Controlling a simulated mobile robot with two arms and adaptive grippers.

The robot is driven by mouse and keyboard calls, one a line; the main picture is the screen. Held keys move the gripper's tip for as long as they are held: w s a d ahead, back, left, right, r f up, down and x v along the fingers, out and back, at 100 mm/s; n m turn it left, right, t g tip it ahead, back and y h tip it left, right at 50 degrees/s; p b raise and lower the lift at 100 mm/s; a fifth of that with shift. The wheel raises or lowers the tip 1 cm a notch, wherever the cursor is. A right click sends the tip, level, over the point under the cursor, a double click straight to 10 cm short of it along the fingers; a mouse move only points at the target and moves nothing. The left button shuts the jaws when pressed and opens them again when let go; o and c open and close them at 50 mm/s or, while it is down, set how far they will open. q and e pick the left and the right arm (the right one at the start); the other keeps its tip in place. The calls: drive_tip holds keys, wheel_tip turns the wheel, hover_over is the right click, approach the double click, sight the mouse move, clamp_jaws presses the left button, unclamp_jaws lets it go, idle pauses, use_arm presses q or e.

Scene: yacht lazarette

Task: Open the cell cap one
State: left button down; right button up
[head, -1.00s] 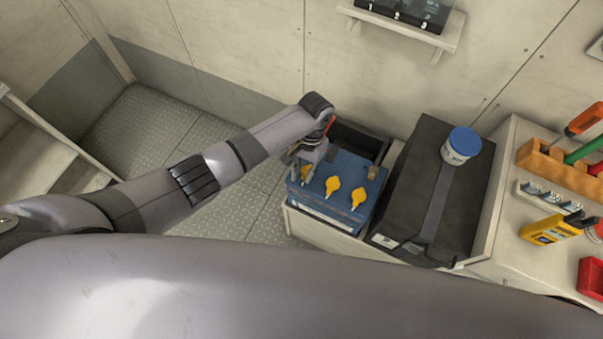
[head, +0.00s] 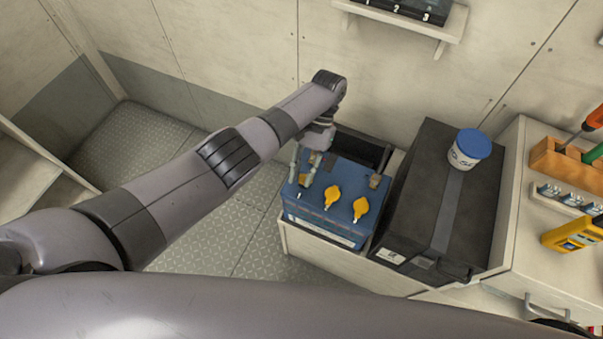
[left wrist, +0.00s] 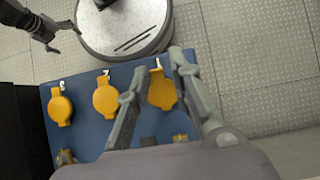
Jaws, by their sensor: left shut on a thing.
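The blue battery (head: 318,215) sits in a pale tray and has three yellow cell caps in a row. Cell cap one (left wrist: 162,90) is beside the printed 1 in the left wrist view, between the fingers of my left gripper (left wrist: 155,75), which is shut on it. In the head view my left gripper (head: 305,168) is at the battery's left end and hides that cap. Cap two (left wrist: 106,97) and cap three (left wrist: 60,106) sit free on the battery top. My right gripper (left wrist: 56,36) is at the upper left of the wrist view, empty, its fingers apart.
A black box (head: 425,195) with a strap stands right of the battery, with a blue-lidded tub (head: 469,150) on it. A bench at right holds a wooden tool rack (head: 560,165) and a yellow meter (head: 573,233). The floor (head: 195,235) left of the battery is clear.

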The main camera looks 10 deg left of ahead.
use_arm(q)
drive_tip(key=shift+s+d, duration=0.15)
drive_tip(key=shift+d, duration=0.2)
drive_tip(key=c, duration=1.6)
unclamp_jaws()
drive_tip(key=shift+d, duration=0.1)
